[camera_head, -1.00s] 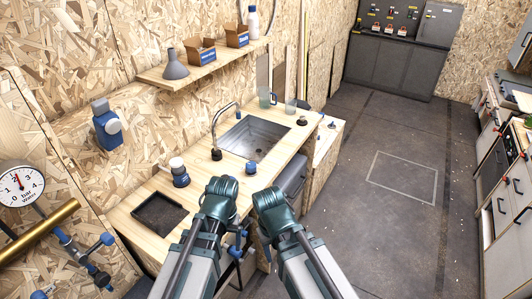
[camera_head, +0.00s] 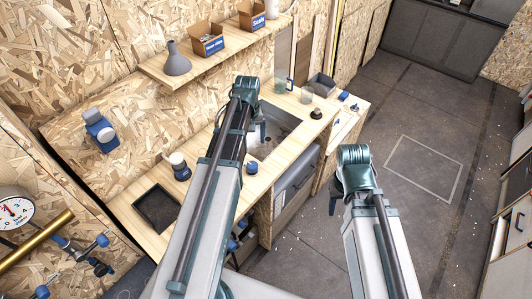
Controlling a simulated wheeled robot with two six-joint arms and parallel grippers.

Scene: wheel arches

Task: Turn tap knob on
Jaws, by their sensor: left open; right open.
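The metal sink (camera_head: 285,125) is set in the wooden counter. A small blue knob (camera_head: 251,167) stands on the counter by the sink's near left corner. The tap is mostly hidden behind my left arm; whether it runs cannot be told. My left gripper (camera_head: 259,132) is open and empty, pointing down in front of the sink in the picture, and it covers part of the basin. I see no contact with the knob. My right gripper (camera_head: 336,200) is open and empty, in front of the floor to the right of the counter.
Glass jugs stand behind the sink. A shelf (camera_head: 205,60) with a grey funnel (camera_head: 176,60) and boxes hangs above. The floor at right is clear.

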